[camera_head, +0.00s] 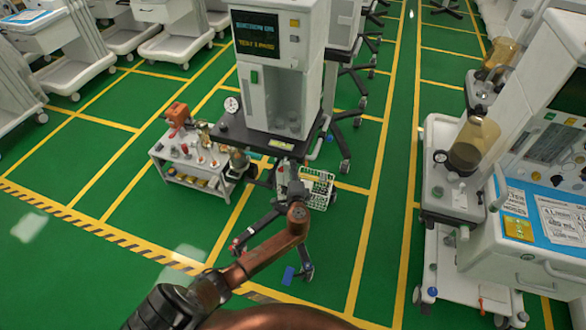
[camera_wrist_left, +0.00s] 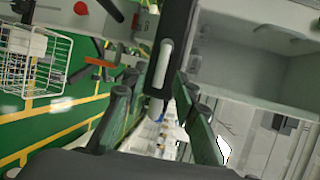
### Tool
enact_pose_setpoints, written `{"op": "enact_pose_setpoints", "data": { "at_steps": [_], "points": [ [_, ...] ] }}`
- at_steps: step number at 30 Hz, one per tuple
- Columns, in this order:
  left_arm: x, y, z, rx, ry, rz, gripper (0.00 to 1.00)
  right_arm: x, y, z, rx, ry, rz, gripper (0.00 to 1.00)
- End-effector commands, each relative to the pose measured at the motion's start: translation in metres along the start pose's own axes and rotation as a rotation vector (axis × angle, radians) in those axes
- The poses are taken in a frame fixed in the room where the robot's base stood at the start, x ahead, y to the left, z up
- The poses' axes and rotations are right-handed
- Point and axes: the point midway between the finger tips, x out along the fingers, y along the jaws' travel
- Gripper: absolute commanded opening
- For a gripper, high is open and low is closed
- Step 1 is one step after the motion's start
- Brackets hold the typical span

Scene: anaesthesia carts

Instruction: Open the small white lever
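The small white lever (camera_wrist_left: 166,62) is on the dark edge of the cart's work surface in the left wrist view. In the head view it appears as a thin white piece (camera_head: 319,147) at the right front corner of the black shelf (camera_head: 232,128). My left gripper (camera_wrist_left: 154,90) has its two dark green fingers spread, with the lever's lower end showing in the gap between them. I cannot tell whether either finger touches it. In the head view the left arm reaches up to the front of the cart, and its fingers are hard to make out. My right gripper is not in view.
A white wire basket (camera_wrist_left: 30,68) hangs at the left of the wrist view. The white machine (camera_head: 268,95) with a dark screen stands above the shelf. A low table (camera_head: 188,174) with small parts is left of it. Another cart (camera_head: 455,200) stands right, across open green floor.

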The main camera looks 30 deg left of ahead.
Motion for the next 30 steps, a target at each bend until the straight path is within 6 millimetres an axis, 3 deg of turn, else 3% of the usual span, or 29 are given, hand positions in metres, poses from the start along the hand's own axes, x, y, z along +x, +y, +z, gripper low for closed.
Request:
{"op": "enact_pose_setpoints", "data": {
  "at_steps": [6,14,25,30],
  "points": [
    [0.016,0.001,0.000,-0.001,0.001,0.001,0.26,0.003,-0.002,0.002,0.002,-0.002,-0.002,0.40],
    [0.017,0.001,0.000,-0.002,0.001,0.002,0.26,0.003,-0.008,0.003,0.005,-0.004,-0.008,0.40],
    [0.017,0.001,0.000,-0.002,0.001,0.002,0.01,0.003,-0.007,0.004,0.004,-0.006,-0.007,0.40],
    [0.017,0.001,0.000,-0.002,0.001,0.002,0.00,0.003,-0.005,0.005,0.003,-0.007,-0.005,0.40]
  ]
}}
